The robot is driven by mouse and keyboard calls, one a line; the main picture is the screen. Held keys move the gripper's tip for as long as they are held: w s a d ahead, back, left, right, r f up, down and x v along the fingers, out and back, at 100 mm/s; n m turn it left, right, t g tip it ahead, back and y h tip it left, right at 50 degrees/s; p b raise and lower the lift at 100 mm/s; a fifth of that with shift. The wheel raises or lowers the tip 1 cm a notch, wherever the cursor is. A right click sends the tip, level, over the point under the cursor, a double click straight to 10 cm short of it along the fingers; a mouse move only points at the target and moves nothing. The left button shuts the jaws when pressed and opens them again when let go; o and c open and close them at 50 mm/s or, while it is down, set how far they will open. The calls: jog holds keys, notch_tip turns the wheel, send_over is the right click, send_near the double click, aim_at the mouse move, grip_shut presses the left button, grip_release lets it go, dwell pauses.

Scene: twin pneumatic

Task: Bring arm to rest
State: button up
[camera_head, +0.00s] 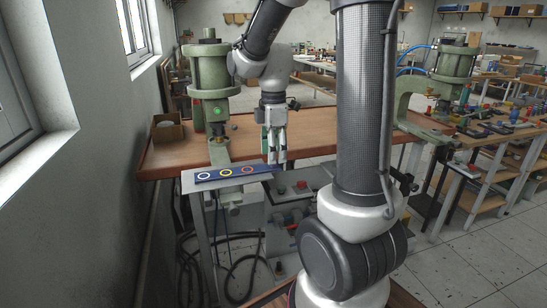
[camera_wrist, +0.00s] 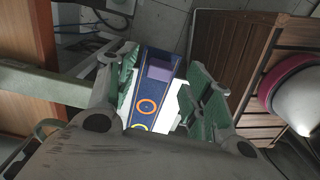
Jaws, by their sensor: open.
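My arm comes down in the head view with my gripper (camera_head: 277,158) pointing down at the right end of a dark blue strip. The strip (camera_head: 213,175) carries white, yellow and orange rings and lies on a light metal plate. In the wrist view my gripper (camera_wrist: 164,62) is open, with green-padded fingers on either side of the strip (camera_wrist: 150,88). A small purple block (camera_wrist: 159,70) sits on the strip between the fingers, with a visible gap to each. The block is hidden or too small to tell in the head view.
A green press (camera_head: 209,75) stands behind the strip on a wooden bench (camera_head: 175,158). An open cardboard box (camera_head: 167,129) is at its left. A second green press (camera_head: 450,65) stands at right.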

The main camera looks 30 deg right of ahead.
notch_tip(320, 180, up, 10)
jog(key=s+a+m+t, duration=0.1)
jog(key=s+m+t, duration=0.1)
jog(key=s+m, duration=0.5)
jog(key=s+a+f+m+t, duration=0.1)
jog(key=s+a+m+t, duration=0.1)
jog(key=s+m, duration=0.5)
jog(key=shift+s+f+m, duration=0.25)
jog(key=shift+s+m, duration=0.15)
jog(key=shift+s, duration=0.85)
